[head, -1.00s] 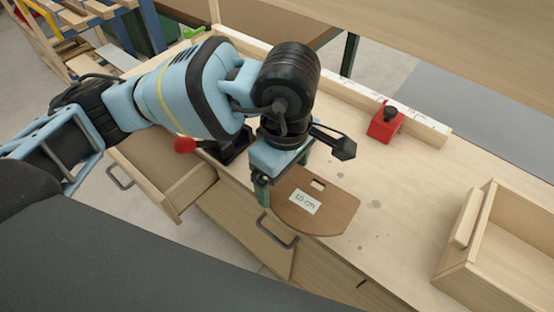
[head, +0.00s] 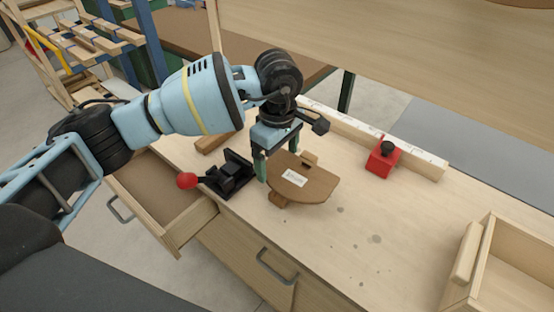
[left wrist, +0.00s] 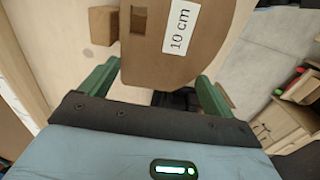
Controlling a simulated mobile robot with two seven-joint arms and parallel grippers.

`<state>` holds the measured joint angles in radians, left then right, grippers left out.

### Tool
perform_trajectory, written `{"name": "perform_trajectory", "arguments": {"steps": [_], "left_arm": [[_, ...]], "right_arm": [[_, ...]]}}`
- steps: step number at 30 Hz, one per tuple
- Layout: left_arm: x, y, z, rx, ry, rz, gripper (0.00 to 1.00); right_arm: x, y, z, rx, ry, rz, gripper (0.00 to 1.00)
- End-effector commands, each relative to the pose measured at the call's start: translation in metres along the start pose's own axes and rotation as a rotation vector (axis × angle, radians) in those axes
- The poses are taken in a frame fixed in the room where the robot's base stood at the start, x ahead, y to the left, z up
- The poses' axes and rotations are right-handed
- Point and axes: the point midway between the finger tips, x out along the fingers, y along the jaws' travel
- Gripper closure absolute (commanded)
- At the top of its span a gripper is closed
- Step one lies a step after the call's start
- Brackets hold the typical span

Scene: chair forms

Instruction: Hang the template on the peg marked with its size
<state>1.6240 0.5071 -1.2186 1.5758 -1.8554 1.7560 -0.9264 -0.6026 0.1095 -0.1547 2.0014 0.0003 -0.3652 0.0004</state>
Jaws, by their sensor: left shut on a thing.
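The template (head: 312,186) is a flat brown board with one rounded edge, a small slot and a white label. The label reads "10 cm" in the left wrist view, where the template (left wrist: 150,70) sits between the two green fingers. My left gripper (head: 272,167) is shut on its edge and holds it over the workbench, apparently clear of the top. No marked peg can be made out in either view. My right gripper is not in view.
A red block with a black knob (head: 383,158) sits by the white scale rail (head: 400,140). An open drawer (head: 170,215) juts out at left; a wooden box (head: 510,270) stands at right.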

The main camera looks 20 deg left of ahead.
Motion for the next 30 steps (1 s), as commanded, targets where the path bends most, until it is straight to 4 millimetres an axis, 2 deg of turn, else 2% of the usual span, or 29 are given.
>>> {"name": "perform_trajectory", "arguments": {"steps": [5,8,10,12,13,15,28,29,30], "left_arm": [[0.000,0.003,-0.002,-0.001,0.000,0.001,0.35],[0.001,0.011,-0.010,-0.003,0.000,0.000,0.35],[0.009,0.012,-0.012,0.001,0.000,-0.003,0.35],[0.019,0.012,-0.012,0.001,0.000,-0.002,0.43],[0.023,0.012,-0.012,0.001,0.000,-0.003,0.43],[0.029,0.011,-0.012,0.002,0.001,-0.004,0.53],[0.037,0.012,-0.012,0.001,0.000,-0.002,0.54],[0.037,0.012,-0.012,0.001,0.001,-0.002,0.10],[0.036,0.012,-0.012,0.001,0.001,-0.001,0.05]], "right_arm": [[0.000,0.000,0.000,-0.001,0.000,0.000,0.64],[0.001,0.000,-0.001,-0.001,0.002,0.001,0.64],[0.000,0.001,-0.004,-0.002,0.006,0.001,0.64],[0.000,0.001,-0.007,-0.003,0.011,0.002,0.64],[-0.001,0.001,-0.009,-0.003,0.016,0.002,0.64],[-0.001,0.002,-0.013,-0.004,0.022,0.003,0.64],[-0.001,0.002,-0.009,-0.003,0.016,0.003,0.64],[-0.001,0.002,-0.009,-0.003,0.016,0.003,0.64],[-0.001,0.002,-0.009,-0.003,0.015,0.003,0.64]]}}
